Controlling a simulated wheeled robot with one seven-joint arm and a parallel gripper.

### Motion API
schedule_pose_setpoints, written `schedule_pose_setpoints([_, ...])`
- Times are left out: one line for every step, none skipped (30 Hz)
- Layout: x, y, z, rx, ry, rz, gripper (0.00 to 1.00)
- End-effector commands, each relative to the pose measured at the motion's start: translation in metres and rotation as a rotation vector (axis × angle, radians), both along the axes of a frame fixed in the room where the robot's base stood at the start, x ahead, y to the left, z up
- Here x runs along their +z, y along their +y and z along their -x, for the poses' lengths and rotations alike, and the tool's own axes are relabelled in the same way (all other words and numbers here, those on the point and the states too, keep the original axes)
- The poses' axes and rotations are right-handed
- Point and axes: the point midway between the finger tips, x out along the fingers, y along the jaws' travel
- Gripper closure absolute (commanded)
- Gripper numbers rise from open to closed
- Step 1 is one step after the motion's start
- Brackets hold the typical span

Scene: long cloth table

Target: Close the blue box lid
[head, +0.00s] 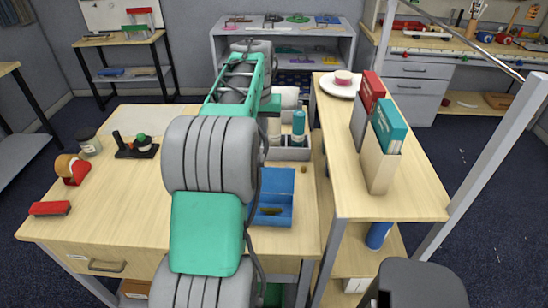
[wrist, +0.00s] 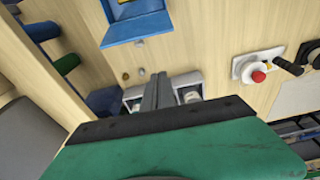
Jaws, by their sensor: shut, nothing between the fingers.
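The blue box (head: 280,216) stands on the wooden table just right of my arm in the head view. Its lid (head: 277,181) is raised at the back, and the box is open with a small brownish thing inside. My arm hides its left side. In the wrist view, part of the blue box (wrist: 140,24) shows at the top edge, cut off by the frame. My gripper (wrist: 160,78) is shut and empty, its fingers together, apart from the box over the area by the grey tray. In the head view my arm hides the gripper.
A grey tray with bottles (head: 290,152) stands behind the box. A raised shelf with upright books (head: 385,140) is on the right. The table's left middle is clear.

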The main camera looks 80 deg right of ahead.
Motion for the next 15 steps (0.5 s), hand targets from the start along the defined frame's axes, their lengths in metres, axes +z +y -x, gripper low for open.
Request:
schedule_pose_setpoints([0.000, -0.010, 0.020, -0.040, 0.000, -0.002, 1.00])
schedule_pose_setpoints([-0.002, -0.013, 0.028, -0.055, 0.000, -0.004, 1.00])
schedule_pose_setpoints([-0.003, -0.016, 0.034, -0.068, 0.001, -0.005, 1.00])
schedule_pose_setpoints([-0.005, -0.017, 0.037, -0.073, 0.001, -0.006, 1.00])
schedule_pose_setpoints([-0.007, -0.017, 0.038, -0.074, 0.001, -0.006, 1.00])
schedule_pose_setpoints([-0.010, -0.018, 0.038, -0.074, 0.001, -0.007, 1.00])
schedule_pose_setpoints([-0.014, -0.018, 0.038, -0.074, 0.001, -0.007, 1.00])
schedule_pose_setpoints([-0.018, -0.019, 0.038, -0.074, 0.001, -0.006, 1.00])
schedule_pose_setpoints([-0.026, -0.019, 0.038, -0.074, 0.001, -0.008, 1.00])
schedule_pose_setpoints([-0.031, -0.020, 0.038, -0.074, 0.001, -0.007, 1.00])
schedule_pose_setpoints([-0.037, -0.021, 0.037, -0.074, 0.001, -0.008, 1.00])
schedule_pose_setpoints([-0.046, -0.022, 0.037, -0.073, 0.001, -0.008, 1.00])
schedule_pose_setpoints([-0.053, -0.023, 0.037, -0.073, 0.000, -0.008, 1.00])
schedule_pose_setpoints([-0.059, -0.024, 0.037, -0.072, 0.000, -0.008, 1.00])
schedule_pose_setpoints([-0.068, -0.025, 0.037, -0.072, 0.000, -0.008, 1.00])
